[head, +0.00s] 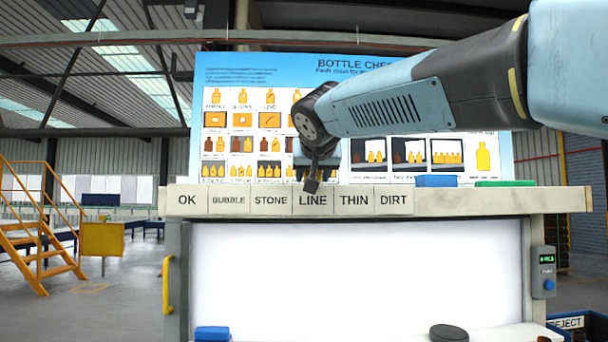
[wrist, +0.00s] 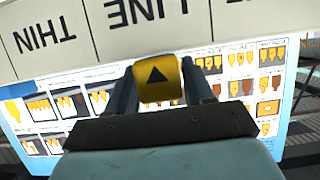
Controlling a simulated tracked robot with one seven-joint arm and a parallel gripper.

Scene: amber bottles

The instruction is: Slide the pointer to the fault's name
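The yellow pointer (wrist: 158,80) with a black triangle shows in the wrist view, between the two fingers of my gripper (wrist: 160,82). The fingers lie against its sides. In the head view the strip reads OK, BUBBLE, STONE, LINE (head: 313,200), THIN and DIRT from left to right. My gripper (head: 311,186) is at the strip's upper edge above LINE. The pointer itself is hidden there.
A bottle-check chart (head: 250,75) stands behind the ledge, partly covered by my arm. A blue block (head: 436,181) and a green one (head: 505,183) lie on the ledge at right. Below is a bright white panel (head: 355,265); a dark round object (head: 449,333) sits in front.

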